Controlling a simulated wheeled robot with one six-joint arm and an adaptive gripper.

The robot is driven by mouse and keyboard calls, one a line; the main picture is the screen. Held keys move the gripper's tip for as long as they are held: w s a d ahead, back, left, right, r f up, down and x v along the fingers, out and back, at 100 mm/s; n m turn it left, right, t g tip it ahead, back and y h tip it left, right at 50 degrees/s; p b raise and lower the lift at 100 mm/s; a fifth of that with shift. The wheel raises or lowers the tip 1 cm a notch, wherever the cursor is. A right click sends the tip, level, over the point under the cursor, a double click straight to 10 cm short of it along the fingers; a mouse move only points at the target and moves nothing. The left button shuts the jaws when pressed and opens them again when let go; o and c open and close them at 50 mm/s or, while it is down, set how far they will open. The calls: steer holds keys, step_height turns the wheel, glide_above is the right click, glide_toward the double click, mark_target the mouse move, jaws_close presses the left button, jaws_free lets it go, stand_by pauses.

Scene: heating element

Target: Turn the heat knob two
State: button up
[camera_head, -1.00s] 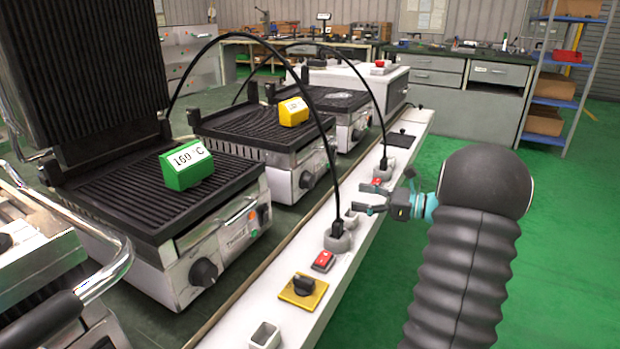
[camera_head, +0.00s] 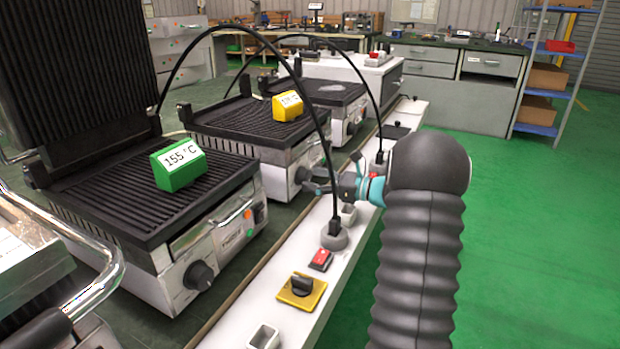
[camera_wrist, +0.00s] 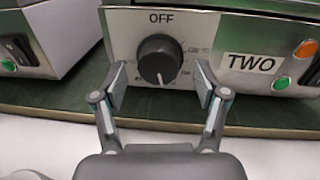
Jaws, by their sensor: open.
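In the wrist view, the black round heat knob (camera_wrist: 159,60) sits on a metal grill front below the word OFF, with a label reading TWO (camera_wrist: 252,66) to its right. Its white mark points down. My gripper (camera_wrist: 160,82) is open, with one finger on each side of the knob. I cannot tell whether the fingers touch it. In the head view, my gripper (camera_head: 314,180) is at the front of the middle grill (camera_head: 262,130), by that grill's knob (camera_head: 302,174). A yellow display (camera_head: 287,106) sits on this grill; its reading is too small to tell.
A nearer grill (camera_head: 150,200) carries a green display (camera_head: 178,165) reading 155 °C. A white ledge (camera_head: 300,262) in front holds a yellow-based switch (camera_head: 302,289), a red switch (camera_head: 320,260) and plugs. Black cables arch over the ledge. Green floor is open to the right.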

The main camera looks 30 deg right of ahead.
steer(key=shift+w+a, duration=0.5)
steer(key=c, duration=1.2)
steer(key=shift+o, duration=0.2)
steer(key=n+b, duration=0.2)
steer(key=b, duration=0.1)
steer(key=shift+f, duration=0.25)
steer(key=shift+r+n+b, duration=0.1)
steer(key=shift+n+b, duration=0.8)
steer(key=shift+r+n, duration=0.25)
steer(key=shift+n, duration=0.05)
steer(key=o, duration=1.2)
steer(key=shift+c, duration=0.2)
